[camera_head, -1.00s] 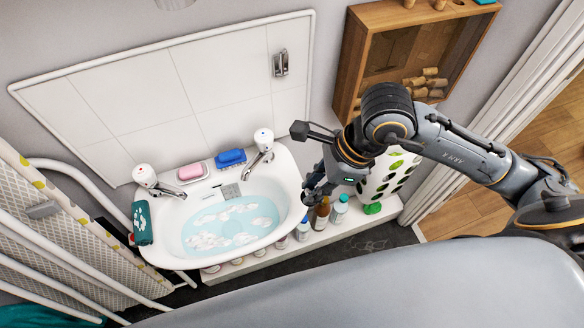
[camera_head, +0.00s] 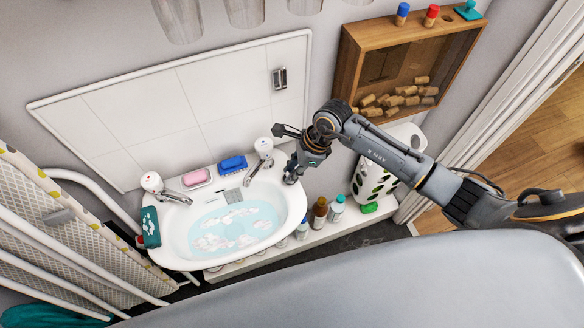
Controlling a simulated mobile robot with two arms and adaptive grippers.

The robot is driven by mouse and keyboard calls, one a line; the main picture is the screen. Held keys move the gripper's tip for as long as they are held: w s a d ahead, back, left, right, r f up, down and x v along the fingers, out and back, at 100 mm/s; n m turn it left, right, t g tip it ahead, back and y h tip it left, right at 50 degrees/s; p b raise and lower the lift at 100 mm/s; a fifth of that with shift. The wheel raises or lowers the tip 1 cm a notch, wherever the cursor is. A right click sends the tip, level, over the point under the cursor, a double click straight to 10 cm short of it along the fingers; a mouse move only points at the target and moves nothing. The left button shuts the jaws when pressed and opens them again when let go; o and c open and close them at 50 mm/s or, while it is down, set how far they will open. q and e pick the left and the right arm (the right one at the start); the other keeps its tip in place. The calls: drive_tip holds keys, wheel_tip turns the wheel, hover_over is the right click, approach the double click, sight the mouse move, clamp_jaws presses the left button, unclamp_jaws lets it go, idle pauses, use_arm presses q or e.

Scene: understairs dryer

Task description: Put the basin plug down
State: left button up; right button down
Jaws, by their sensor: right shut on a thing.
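The white basin (camera_head: 170,246) holds pale blue water (camera_head: 235,228) with patches of white foam. My right gripper (camera_head: 290,179) points down at the basin's back right rim, close to the right tap (camera_head: 264,150). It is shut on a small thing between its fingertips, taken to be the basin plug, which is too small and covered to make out. I cannot tell whether it touches the rim. My left gripper is not in view.
A pink soap (camera_head: 196,178) and a blue brush (camera_head: 233,163) lie behind the basin, with the left tap (camera_head: 153,183) beside them. A green cloth (camera_head: 150,226) hangs over the left rim. Bottles (camera_head: 319,213) stand on the ledge right of the basin.

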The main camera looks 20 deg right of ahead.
drive_tip(key=shift+f, duration=0.4)
drive_tip(key=shift+f, duration=0.15)
drive_tip(key=c, duration=1.2)
unclamp_jaws()
